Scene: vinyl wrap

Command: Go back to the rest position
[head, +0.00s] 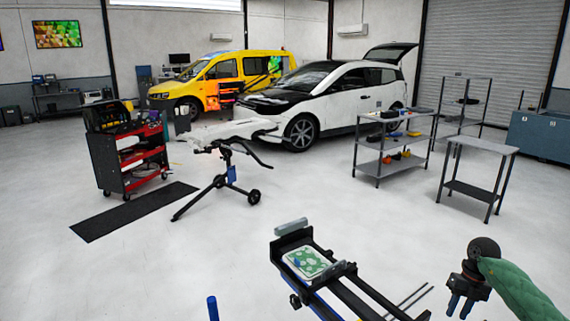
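My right gripper (459,305) shows at the lower right, at the end of my green-sleeved arm. My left gripper is not recognisable in the head view.
A green-and-white patterned item (307,262) lies on the black stand. A blue post (212,308) rises at the bottom edge. Ahead are a tripod stand (228,183), tool cart (130,160), shelf (390,150), table (480,145) and white car (335,100). Much floor is clear.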

